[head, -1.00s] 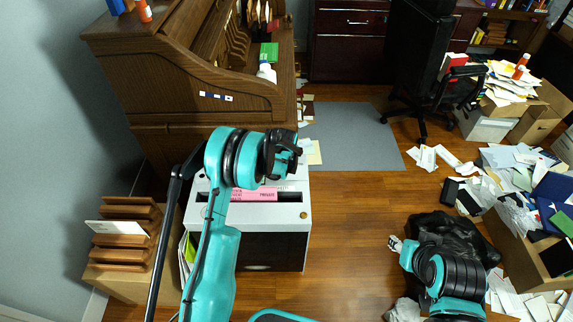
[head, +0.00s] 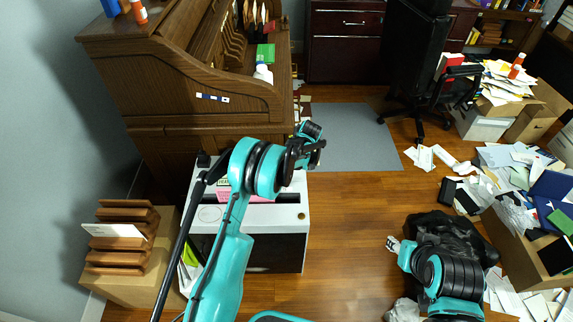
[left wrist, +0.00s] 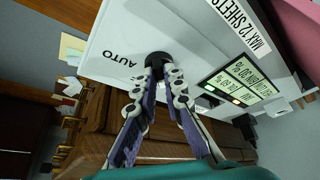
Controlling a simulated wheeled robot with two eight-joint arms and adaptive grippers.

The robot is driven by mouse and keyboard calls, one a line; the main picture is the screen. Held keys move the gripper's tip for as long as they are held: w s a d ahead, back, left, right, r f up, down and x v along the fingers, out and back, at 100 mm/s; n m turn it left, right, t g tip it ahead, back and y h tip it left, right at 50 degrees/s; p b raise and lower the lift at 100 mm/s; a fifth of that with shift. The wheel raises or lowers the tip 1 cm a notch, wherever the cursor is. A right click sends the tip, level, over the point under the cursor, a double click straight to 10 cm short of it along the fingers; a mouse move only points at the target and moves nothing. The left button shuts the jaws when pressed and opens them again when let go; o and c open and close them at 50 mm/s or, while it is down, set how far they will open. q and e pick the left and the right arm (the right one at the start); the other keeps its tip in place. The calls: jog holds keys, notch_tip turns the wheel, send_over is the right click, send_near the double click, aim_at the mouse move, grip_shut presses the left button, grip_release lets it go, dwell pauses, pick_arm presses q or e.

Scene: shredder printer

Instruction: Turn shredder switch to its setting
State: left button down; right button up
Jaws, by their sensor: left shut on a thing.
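The shredder (head: 288,213) has a white top and a dark front, and stands in front of the roll-top desk in the head view. In the left wrist view its white top (left wrist: 120,38) fills the upper part, with an "AUTO" label beside a round black switch knob (left wrist: 157,59). My left gripper (left wrist: 167,73) is shut on the knob, with one fingertip at each side. The fingertips hide part of the knob, so its pointer cannot be read. My left forearm covers part of the shredder in the head view.
A lit indicator panel (left wrist: 240,84) and a "MAX 12 SHEETS" label lie beside the knob. Pink paper (head: 262,198) is at the shredder slot. A wooden desk (head: 160,95) stands behind, and a letter rack (head: 122,235) at left.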

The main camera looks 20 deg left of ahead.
pick_arm(q)
jog(key=shift+w+n+g, duration=0.1)
jog(key=shift+n+g, duration=0.4)
jog(key=shift+n, duration=0.6)
jog(key=c, duration=1.6)
grip_release()
jog(key=v, duration=1.2)
jog(key=shift+d, duration=0.15)
jog(key=shift+f, duration=0.1)
